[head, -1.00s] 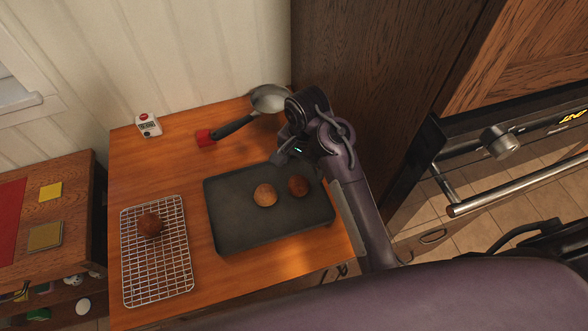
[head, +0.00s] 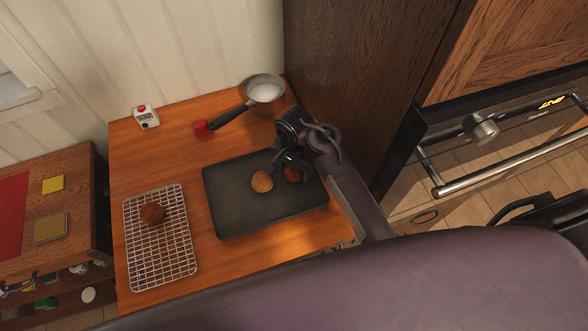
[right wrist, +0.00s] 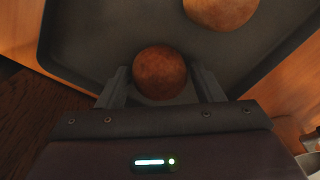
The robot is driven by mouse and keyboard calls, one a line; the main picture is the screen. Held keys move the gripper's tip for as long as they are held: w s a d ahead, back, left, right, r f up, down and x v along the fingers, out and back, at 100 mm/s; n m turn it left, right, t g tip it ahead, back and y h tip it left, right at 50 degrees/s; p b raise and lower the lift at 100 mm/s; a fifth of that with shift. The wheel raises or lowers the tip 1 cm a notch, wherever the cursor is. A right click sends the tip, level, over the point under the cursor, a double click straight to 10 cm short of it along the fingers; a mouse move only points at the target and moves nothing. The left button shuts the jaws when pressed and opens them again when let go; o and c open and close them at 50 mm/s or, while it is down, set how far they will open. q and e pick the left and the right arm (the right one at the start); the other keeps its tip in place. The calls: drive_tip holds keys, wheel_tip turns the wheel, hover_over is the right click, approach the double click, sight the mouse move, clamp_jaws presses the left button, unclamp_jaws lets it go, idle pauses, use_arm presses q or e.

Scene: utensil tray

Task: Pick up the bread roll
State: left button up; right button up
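A dark brown bread roll (right wrist: 160,72) sits on the black baking tray (head: 232,218), partly hidden by my gripper in the head view (head: 292,175). My right gripper (head: 283,164) is open at this roll. In the right wrist view its two fingers (right wrist: 160,78) stand on either side of the roll, with a small gap showing on each side. A lighter roll (head: 262,182) lies beside it on the tray, and it also shows in the right wrist view (right wrist: 221,10). Another dark roll (head: 152,212) sits on the wire cooling rack (head: 160,262). My left gripper is not in view.
A pan (head: 264,90) with a dark handle and a red item (head: 201,128) lie behind the tray. A white timer (head: 146,117) stands at the back left. A dark wooden cabinet (head: 345,80) rises close on the right. Bare wood lies between rack and tray.

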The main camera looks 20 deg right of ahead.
drive_tip(key=c, duration=0.6)
drive_tip(key=shift+c, duration=0.2)
